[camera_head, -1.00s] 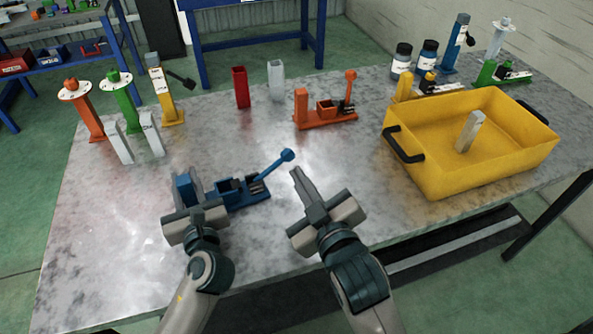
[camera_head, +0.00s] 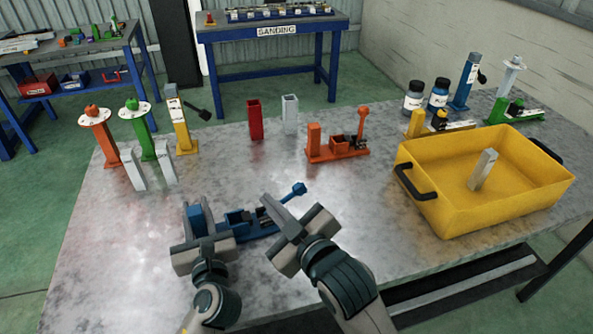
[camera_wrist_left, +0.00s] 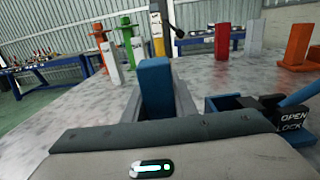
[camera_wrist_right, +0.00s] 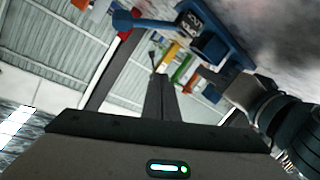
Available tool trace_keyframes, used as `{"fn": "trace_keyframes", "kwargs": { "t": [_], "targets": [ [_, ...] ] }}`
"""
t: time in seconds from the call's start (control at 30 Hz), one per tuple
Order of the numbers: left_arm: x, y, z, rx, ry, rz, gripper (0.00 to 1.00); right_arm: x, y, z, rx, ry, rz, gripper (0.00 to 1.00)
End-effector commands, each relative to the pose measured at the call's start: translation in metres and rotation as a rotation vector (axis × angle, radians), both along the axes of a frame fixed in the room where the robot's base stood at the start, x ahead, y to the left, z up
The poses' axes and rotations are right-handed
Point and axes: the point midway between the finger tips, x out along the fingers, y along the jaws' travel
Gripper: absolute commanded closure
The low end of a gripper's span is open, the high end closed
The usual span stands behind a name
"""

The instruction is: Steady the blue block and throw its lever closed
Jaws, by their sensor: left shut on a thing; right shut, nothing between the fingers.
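The blue block (camera_head: 262,232) lies on the metal table, with an upright blue post at its left end. My left gripper (camera_head: 197,208) is shut on that post, which stands between the fingers in the left wrist view (camera_wrist_left: 155,88). The blue lever (camera_head: 289,194) slants up and to the right from the block, ending in a knob. Printed words OPEN and LOCK (camera_wrist_left: 292,120) show beside it in the left wrist view. My right gripper (camera_head: 268,202) is shut and empty, just in front of the lever; I cannot tell whether it touches. The right wrist view shows the lever (camera_wrist_right: 150,20) above the fingers.
An orange block with a raised lever (camera_head: 338,152) stands behind. A yellow bin (camera_head: 455,208) with a grey piece inside is at the right. Red (camera_head: 255,120) and white holders (camera_head: 290,115) stand at the back; several coloured posts stand at the left. The table's front left is clear.

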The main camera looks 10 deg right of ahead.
Motion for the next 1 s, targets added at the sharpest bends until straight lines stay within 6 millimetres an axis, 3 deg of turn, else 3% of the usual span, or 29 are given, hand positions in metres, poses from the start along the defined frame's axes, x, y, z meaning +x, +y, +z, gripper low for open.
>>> {"fn": "trace_keyframes", "kwargs": {
  "t": [0.2,0.5,0.73,1.0],
  "targets": [
    [0.000,0.000,0.000,0.000,0.000,0.000,1.00,0.019,0.050,0.005,-0.064,0.046,0.185,1.00],
    [0.000,0.000,0.000,0.000,0.000,0.000,1.00,0.033,0.095,0.003,-0.207,0.132,0.405,1.00],
    [0.000,0.000,0.000,0.000,0.000,0.000,1.00,0.041,0.107,0.002,-0.350,0.212,0.537,1.00],
    [0.000,0.000,0.000,0.000,0.000,0.000,1.00,0.052,0.097,0.005,-0.531,0.328,0.650,1.00]
  ]
}}
